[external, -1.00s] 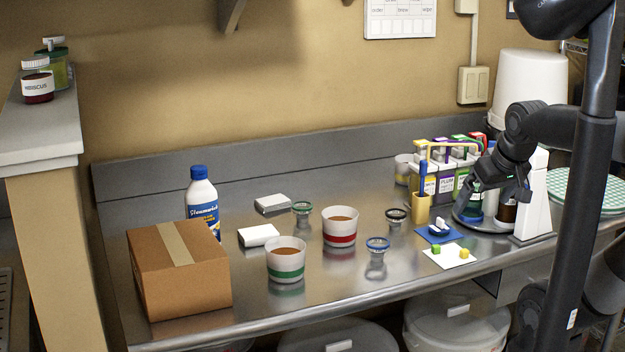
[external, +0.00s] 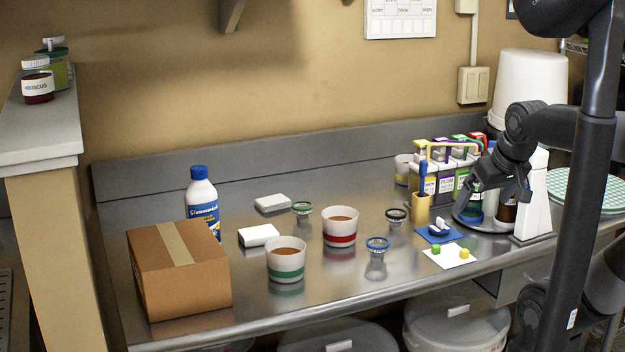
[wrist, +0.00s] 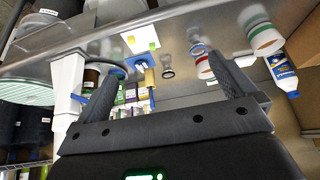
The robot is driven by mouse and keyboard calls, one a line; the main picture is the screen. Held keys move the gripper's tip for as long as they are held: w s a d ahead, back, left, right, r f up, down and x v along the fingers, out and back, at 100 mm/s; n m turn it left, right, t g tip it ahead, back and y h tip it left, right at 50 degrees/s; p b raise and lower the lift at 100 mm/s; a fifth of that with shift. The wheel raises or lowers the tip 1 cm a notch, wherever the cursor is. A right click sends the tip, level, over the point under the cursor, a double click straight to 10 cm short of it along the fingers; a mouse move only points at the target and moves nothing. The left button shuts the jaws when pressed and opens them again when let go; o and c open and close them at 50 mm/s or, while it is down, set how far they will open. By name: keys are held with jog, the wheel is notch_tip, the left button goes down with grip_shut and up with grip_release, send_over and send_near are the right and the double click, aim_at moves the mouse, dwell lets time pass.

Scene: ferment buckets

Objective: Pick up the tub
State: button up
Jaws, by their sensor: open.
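Two white tubs with brown contents stand upright on the steel counter (external: 340,290): a green-banded tub (external: 286,262) and a red-banded tub (external: 340,228). A further pale tub (external: 402,168) stands at the back, partly hidden by the bottle caddy. I cannot tell which one the task means. My gripper (external: 522,192) is at the right end of the counter, above the round turntable and well apart from the two banded tubs. In the wrist view my gripper (wrist: 166,88) has its fingers spread with nothing held. The green-banded tub (wrist: 262,35) and red-banded tub (wrist: 204,66) show beyond the right finger.
A cardboard box (external: 178,270) and a white bottle (external: 202,205) stand at the left. Small strainers, including a blue-rimmed one (external: 377,245), stand near the tubs. A yellow holder (external: 421,208), bottle caddy (external: 440,180) and white stand (external: 535,200) crowd the right.

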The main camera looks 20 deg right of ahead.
jog(key=w+a+r+m+g, duration=0.1)
jog(key=w+a+r, duration=0.25)
jog(key=w, duration=0.45)
jog(key=m+g, duration=0.5)
send_near(285, 259)
jog(key=w+d+f, duration=0.1)
jog(key=w+f, duration=0.1)
jog(key=w, duration=0.1)
jog(key=f, duration=1)
jog(key=shift+w+d+f, duration=0.2)
jog(key=shift+w+f, duration=0.1)
jog(key=shift+w, duration=0.05)
jog(key=shift+c, duration=0.3)
